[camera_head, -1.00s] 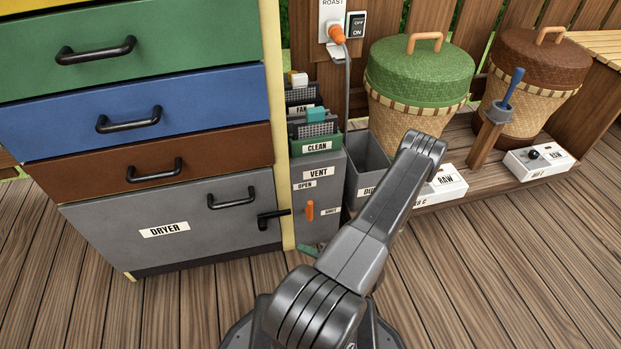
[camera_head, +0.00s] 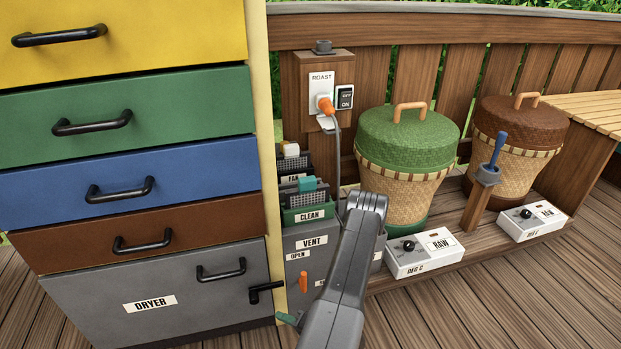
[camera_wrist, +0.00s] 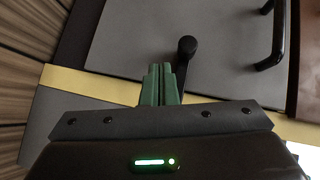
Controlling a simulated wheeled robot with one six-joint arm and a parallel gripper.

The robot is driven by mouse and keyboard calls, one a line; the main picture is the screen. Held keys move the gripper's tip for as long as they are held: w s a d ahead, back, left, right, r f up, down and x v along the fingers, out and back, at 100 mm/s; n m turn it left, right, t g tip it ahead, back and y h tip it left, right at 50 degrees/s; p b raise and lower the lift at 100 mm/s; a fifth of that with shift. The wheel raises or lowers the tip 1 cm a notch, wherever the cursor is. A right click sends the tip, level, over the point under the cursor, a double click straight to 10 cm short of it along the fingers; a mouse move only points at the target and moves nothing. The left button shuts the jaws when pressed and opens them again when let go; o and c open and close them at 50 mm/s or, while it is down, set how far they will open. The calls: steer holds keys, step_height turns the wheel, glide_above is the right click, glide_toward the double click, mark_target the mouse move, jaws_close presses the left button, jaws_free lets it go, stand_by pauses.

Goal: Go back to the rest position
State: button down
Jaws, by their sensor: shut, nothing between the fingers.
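My gripper (camera_wrist: 160,68) shows in the wrist view with its two green fingers together and nothing between them. The fingers point toward the grey dryer door (camera_wrist: 130,40), with the black latch handle (camera_wrist: 186,50) just beyond and to the right of the tips. I cannot tell the exact gap; no contact shows. In the head view my arm reaches up from the bottom middle, and a green fingertip shows at its left side, below the black latch handle (camera_head: 266,290). The rest of the gripper is hidden by the arm or out of frame.
The cabinet has yellow, green, blue and brown drawers above the dryer door (camera_head: 180,290). The vent box (camera_head: 310,243) stands beside it, partly behind my arm. Green-lidded (camera_head: 407,140) and brown-lidded (camera_head: 520,125) baskets and control boxes stand on a low shelf at right.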

steer(key=b+x, duration=0.1)
steer(key=x, duration=0.5)
steer(key=shift+w+a+b, duration=0.25)
steer(key=shift+a+b, duration=0.05)
steer(key=shift+b, duration=0.05)
steer(key=shift+p+v, duration=1.7)
steer(key=shift+v, duration=4.35)
steer(key=w+a+f+h+b, duration=0.1)
steer(key=w+a+f+b, duration=0.3)
steer(key=w+a, duration=0.3)
steer(key=shift+w+a+f+n, duration=0.2)
steer(key=shift+a+f+n, duration=0.2)
steer(key=shift+a+f, duration=0.5)
steer(key=shift+r, duration=0.1)
